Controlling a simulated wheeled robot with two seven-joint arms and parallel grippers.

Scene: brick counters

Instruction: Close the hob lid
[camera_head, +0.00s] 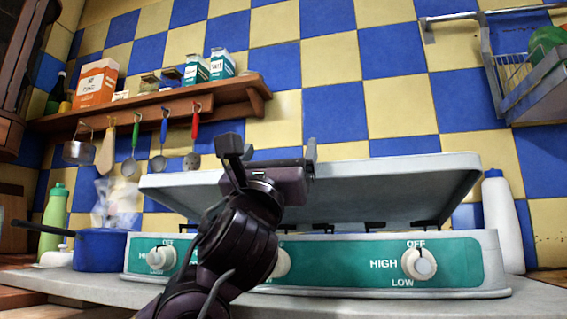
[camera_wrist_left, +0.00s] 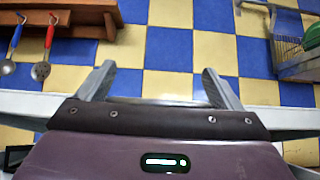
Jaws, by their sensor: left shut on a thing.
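The hob lid (camera_head: 400,178) is a pale grey slab with a rim, partly lowered over the hob and tilted, with a gap beneath its front edge. The hob (camera_head: 340,262) has a white body and a teal front panel with white knobs; its dark pan supports show in the gap. My arm hides part of the panel. My right gripper is out of view.
A wooden shelf (camera_head: 160,104) with boxes and hanging utensils is on the wall at left. A blue pan (camera_head: 100,250) and green bottle (camera_head: 54,215) stand left of the hob, a white bottle (camera_head: 502,220) right. A metal rack (camera_head: 525,85) hangs upper right.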

